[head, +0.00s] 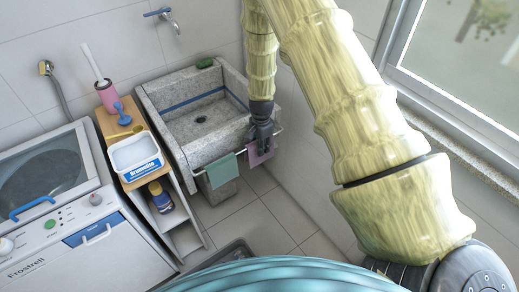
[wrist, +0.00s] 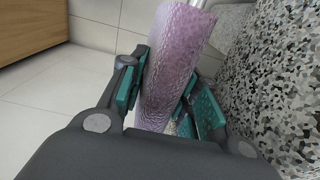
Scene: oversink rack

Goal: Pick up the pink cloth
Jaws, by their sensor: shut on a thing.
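The pink cloth (head: 260,152) hangs at the front of the stone sink, at the right end of the rail. In the wrist view the cloth (wrist: 170,65) is rolled or folded upright between the green finger pads. My gripper (head: 263,140) is shut on it. In the wrist view the gripper (wrist: 162,100) has one pad on each side of the cloth. A metal rail end shows beside the cloth there; whether the cloth still rests on the rail is hidden. The cloth's lower end is hidden behind the gripper body.
The stone sink (head: 183,150) stands right behind the gripper. A green cloth (head: 221,171) hangs on the rail (head: 240,152) to the left. A wooden-topped shelf (head: 107,125) with a white box (head: 136,156) and a washing machine (head: 75,245) stand left. The window wall is close on the right.

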